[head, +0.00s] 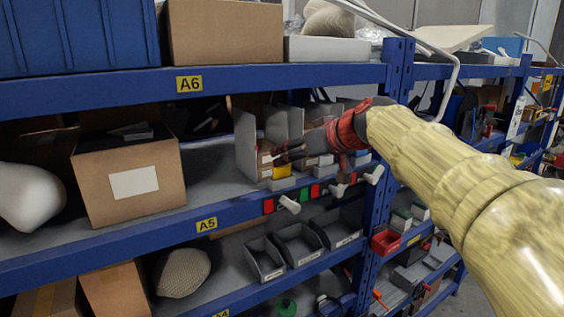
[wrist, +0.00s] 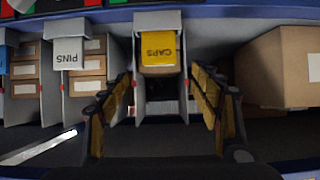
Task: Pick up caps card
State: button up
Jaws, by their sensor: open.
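The caps card (wrist: 159,49) is a yellow card with dark lettering that reads "CAPS" upside down in the wrist view. It sits at the front of a narrow grey compartment, and it also shows as a small yellow patch in the head view (head: 282,172). My gripper (wrist: 162,82) is open, with one finger on each side of the card's compartment. The fingers appear apart from the card and nothing is held. In the head view my gripper (head: 280,154) is at the middle shelf by the compartments, partly lost against them.
A white "PINS" card (wrist: 68,57) is in the compartment to the left in the wrist view. A cardboard box (wrist: 283,68) stands to the right. In the head view, the blue A6 shelf beam (head: 130,88) runs above, and grey bins (head: 298,242) sit below.

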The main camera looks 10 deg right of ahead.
jog(key=p+x, duration=0.2)
jog(key=x, duration=0.5)
jog(key=shift+w+f+p, duration=0.2)
jog(key=shift+f+p, duration=0.15)
jog(key=shift+s, duration=0.1)
jog(key=c, duration=1)
jog(key=shift+c, duration=0.2)
jog(key=shift+r, duration=0.1)
jog(key=shift+r+b, duration=0.3)
jog(key=shift+r, duration=0.2)
jog(key=s+d+r, duration=0.1)
jog(key=r, duration=0.1)
jog(key=s+d+r+b, duration=0.1)
jog(key=r, duration=0.2)
jog(key=s+d+r+b, duration=0.1)
jog(key=d+r, duration=0.1)
jog(key=shift+d+r, duration=0.1)
jog(key=shift+r, duration=0.25)
jog(key=shift+c, duration=0.2)
jog(key=s+d+r+b, duration=0.2)
jog(key=s+d+r, duration=0.2)
jog(key=d, duration=0.3)
jog(key=shift+s, duration=0.6)
